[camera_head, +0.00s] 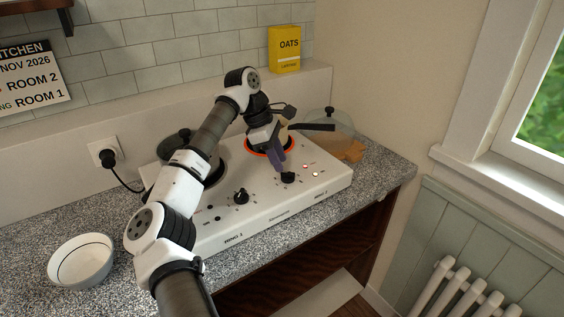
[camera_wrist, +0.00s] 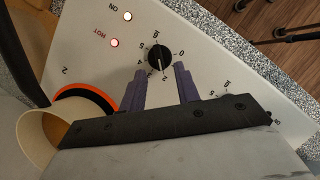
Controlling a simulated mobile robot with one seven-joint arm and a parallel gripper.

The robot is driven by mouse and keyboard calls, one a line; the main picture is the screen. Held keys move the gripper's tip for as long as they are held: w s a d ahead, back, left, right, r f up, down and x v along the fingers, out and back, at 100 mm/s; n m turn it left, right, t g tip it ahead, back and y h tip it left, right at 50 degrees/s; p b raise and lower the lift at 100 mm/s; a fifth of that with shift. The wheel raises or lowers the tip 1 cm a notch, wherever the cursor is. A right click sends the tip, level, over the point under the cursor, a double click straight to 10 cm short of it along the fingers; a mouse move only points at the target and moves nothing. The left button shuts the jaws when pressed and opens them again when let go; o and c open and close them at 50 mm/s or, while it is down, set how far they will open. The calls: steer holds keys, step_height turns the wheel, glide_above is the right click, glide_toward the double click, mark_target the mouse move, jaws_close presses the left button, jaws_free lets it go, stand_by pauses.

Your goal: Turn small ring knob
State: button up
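A black round knob (camera_wrist: 160,55) with a pale pointer line sits on the white hob (camera_wrist: 205,55). Its pointer faces the lower part of the printed number scale, near the 2. In the head view this knob (camera_head: 288,177) is on the right of the front panel, below the orange-glowing ring (camera_head: 292,147). My gripper (camera_wrist: 159,72) is open, its two purple fingers apart with nothing between them. The fingertips are just short of the knob; contact cannot be told. In the head view my gripper (camera_head: 279,169) is just above the knob.
A second knob (camera_head: 241,197) is further left on the panel. Two indicator lights are lit. A dark lidded pot (camera_head: 175,143) is behind my arm. A white bowl (camera_head: 82,261) is at left.

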mark_target(288, 176)
steer(key=shift+x, duration=1.45)
steer(key=shift+c, duration=0.3)
jaws_close()
